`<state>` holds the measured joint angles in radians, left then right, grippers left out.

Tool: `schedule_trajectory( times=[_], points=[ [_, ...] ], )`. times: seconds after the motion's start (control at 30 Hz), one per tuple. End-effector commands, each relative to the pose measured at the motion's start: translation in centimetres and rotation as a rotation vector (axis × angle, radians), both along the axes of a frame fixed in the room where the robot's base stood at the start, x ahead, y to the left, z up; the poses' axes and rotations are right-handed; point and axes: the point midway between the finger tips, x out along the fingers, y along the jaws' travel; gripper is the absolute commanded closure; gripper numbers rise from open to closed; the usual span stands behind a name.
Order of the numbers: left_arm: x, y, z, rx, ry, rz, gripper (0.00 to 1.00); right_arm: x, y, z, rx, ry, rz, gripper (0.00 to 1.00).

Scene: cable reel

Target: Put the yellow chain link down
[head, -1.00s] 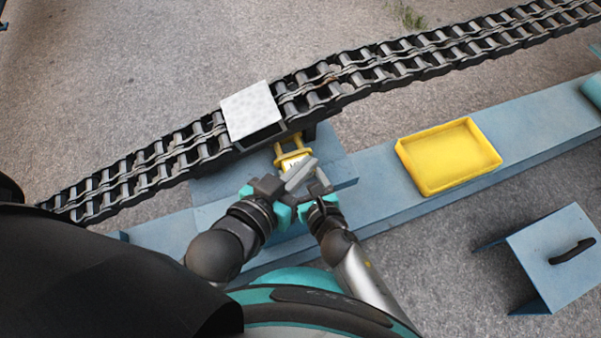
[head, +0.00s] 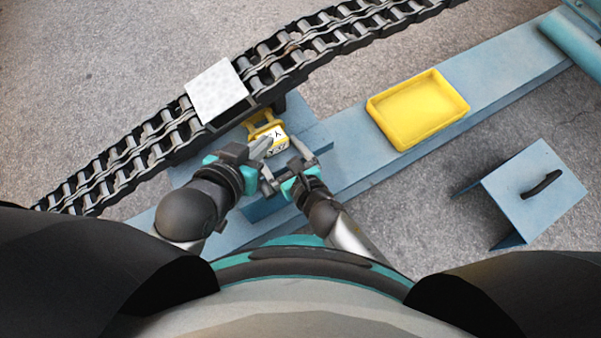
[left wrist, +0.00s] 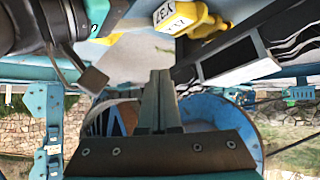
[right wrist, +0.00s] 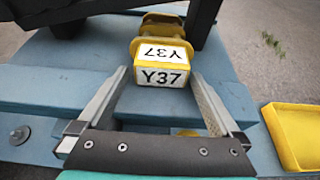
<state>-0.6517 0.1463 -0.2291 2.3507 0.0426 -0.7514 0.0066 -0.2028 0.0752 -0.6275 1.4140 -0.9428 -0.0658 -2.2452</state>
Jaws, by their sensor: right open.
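The yellow chain link (head: 263,124), with white Y37 labels, is at the blue platform beside the big chain in the head view. It also shows at the top of the left wrist view (left wrist: 198,22) and the right wrist view (right wrist: 161,50). My right gripper (head: 285,163) is open and empty. In the right wrist view its fingers (right wrist: 158,90) point toward the link, which lies just beyond their tips. My left gripper (left wrist: 158,85) has its fingers together with nothing visible between them, close to the link. The link's contact with the surface below is partly hidden.
The large dark chain (head: 140,150) runs diagonally behind, with a pale plate (head: 216,91) over it. A yellow tray (head: 418,108) sits on the blue beam (head: 500,68), to the right. A blue stand with a black handle (head: 530,190) is on the ground at right.

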Motion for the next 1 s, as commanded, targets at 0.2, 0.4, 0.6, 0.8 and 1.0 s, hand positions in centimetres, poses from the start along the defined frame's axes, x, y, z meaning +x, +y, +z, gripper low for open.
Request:
schedule_trajectory(
  times=[0.2, 0.4, 0.6, 0.8, 1.0],
  points=[
    [-0.8, 1.6, 0.0, 0.062, 0.117, 0.017, 1.00, -1.6, -1.1, 1.2, 0.005, -0.002, 0.000, 0.00],
    [-1.9, 3.2, 0.1, 0.113, 0.227, 0.036, 1.00, -3.3, -2.3, 2.2, 0.005, -0.005, -0.001, 0.00],
    [-3.3, 4.7, 0.4, 0.160, 0.336, 0.057, 1.00, -5.4, -3.8, 3.3, 0.007, -0.005, -0.001, 0.00],
    [-4.3, 5.6, 0.5, 0.187, 0.406, 0.071, 1.00, -7.2, -4.9, 4.2, 0.008, -0.006, -0.002, 0.00],
    [-4.8, 6.0, 0.6, 0.196, 0.435, 0.078, 1.00, -7.8, -5.4, 4.6, 0.008, -0.008, -0.001, 0.00]
  ],
)
